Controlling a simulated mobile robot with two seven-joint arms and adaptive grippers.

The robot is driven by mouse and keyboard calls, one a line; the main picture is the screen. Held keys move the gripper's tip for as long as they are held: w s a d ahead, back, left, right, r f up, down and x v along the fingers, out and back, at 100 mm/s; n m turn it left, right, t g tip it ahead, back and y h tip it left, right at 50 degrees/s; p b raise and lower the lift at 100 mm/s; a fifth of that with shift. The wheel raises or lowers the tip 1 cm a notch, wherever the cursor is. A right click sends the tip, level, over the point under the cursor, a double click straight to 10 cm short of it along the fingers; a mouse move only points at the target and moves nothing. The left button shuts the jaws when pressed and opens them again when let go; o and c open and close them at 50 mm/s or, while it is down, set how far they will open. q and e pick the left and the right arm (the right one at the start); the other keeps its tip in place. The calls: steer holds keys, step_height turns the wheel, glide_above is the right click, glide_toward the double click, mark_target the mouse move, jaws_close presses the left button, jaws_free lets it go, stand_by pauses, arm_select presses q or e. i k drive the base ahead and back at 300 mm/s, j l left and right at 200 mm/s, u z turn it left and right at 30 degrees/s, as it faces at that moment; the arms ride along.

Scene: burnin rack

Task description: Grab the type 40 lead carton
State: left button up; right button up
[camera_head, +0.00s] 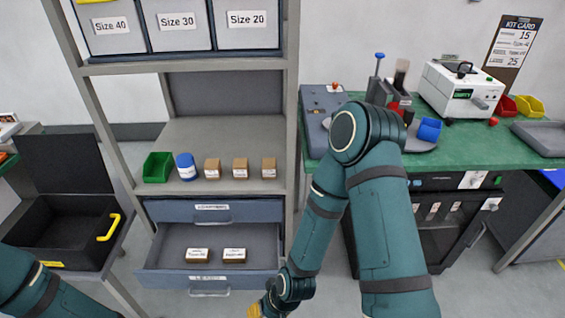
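Two small brown cartons with white labels lie in the open lower drawer (163,256) of the rack: a left carton (198,257) and a right carton (234,257). The drawer's front label seems to read leads. The carton print is too small to read surely, so I cannot tell which is type 40.
Above the drawer, a shelf (225,140) holds a green bin (157,167), a blue-and-white jar (186,167) and three brown boxes (240,168). Size bins (178,25) stand higher. A black open case (60,235) is at left; a green bench (455,135) with equipment is at right.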

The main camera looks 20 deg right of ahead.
mark_target(231, 255)
steer(key=z, duration=2.1)
steer(key=u, duration=2.05)
steer(key=i+j+z, duration=0.65)
steer(key=i+j, duration=0.05)
steer(key=i, duration=0.05)
